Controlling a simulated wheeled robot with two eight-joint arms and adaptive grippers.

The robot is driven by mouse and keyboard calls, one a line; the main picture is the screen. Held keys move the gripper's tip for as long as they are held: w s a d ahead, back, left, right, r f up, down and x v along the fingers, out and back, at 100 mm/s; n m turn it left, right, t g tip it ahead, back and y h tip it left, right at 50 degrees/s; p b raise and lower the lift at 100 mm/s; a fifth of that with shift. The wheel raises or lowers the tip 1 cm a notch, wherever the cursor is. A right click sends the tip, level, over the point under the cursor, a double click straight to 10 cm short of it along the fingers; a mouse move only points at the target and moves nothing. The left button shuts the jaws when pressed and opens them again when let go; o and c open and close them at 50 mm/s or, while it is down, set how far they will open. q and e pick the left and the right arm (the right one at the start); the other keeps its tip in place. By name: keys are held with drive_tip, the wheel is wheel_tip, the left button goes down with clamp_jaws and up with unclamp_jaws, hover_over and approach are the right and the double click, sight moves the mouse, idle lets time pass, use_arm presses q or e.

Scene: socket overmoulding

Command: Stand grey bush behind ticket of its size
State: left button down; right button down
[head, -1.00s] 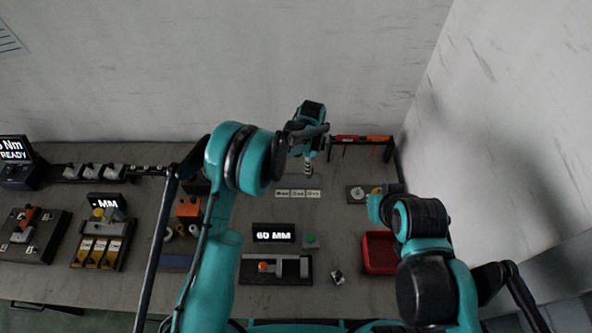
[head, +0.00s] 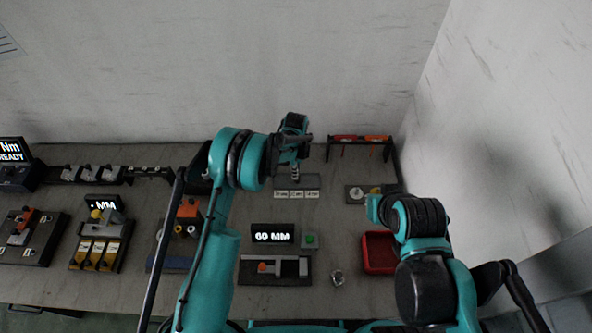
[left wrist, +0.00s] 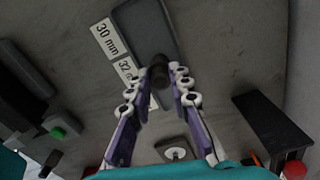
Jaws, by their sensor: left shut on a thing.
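My left gripper (head: 295,176) reaches over the dark plate behind the row of tickets. In the left wrist view its fingers (left wrist: 158,82) are shut on a dark grey round bush (left wrist: 159,71), seen nearly end-on over the dark plate (left wrist: 143,30). Whether the bush touches the plate I cannot tell. The white tickets stand in a row along the plate's front edge: the 30 mm ticket (left wrist: 107,39), the 32 mm ticket (left wrist: 125,68), and a third ticket (head: 312,194), partly hidden by the fingers in the wrist view. My right arm is folded at the right; its gripper does not show clearly.
A display reading 60 MM (head: 272,233) stands behind a gauge block (head: 285,279), with a green button (head: 309,241) beside it. A red bin (head: 379,268) is at the right. A tool rack (head: 360,139) stands at the back, and a small plate with a round part (head: 356,193) is nearer.

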use_arm(q)
drive_tip(key=c, duration=1.8)
unclamp_jaws()
drive_tip(key=shift+f, duration=0.2)
drive_tip(key=o, duration=0.4)
drive_tip(key=shift+r, duration=0.1)
drive_tip(key=shift+r, duration=0.1)
drive_tip(key=shift+r, duration=0.25)
wheel_tip(320, 180, up, 12)
drive_tip(key=p, duration=0.1)
